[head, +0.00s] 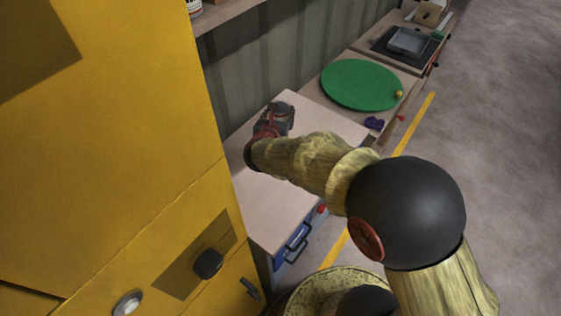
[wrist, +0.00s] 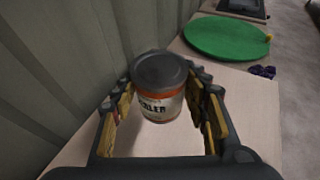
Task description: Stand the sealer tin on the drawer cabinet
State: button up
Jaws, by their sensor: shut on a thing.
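The sealer tin (wrist: 162,98) has a dark grey lid, an orange band and a pale label with dark lettering. It stands upright between the yellow-padded fingers of my gripper (head: 276,118), which is shut on it. The drawer cabinet (head: 282,195) has a pale top and blue drawer fronts with a handle. My gripper holds the tin over the far part of this top, near the corrugated wall. In the head view my gripper mostly hides the tin. I cannot tell whether the tin's base touches the top.
A round green mat (head: 361,85) with a small yellow ball (head: 399,94) lies beyond the cabinet. A purple item (head: 374,123) is near it. A grey tray (head: 409,40) sits farther back. A tall yellow cabinet (head: 130,120) stands at the left. The cabinet top's near part is clear.

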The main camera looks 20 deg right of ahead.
jog(key=shift+w+f+b, duration=0.15)
jog(key=shift+f+b, duration=0.15)
jog(key=shift+f, duration=0.15)
notch_tip(320, 180, down, 10)
jog(key=b, duration=0.4)
jog(key=shift+r, duration=0.1)
jog(key=o, duration=1.4)
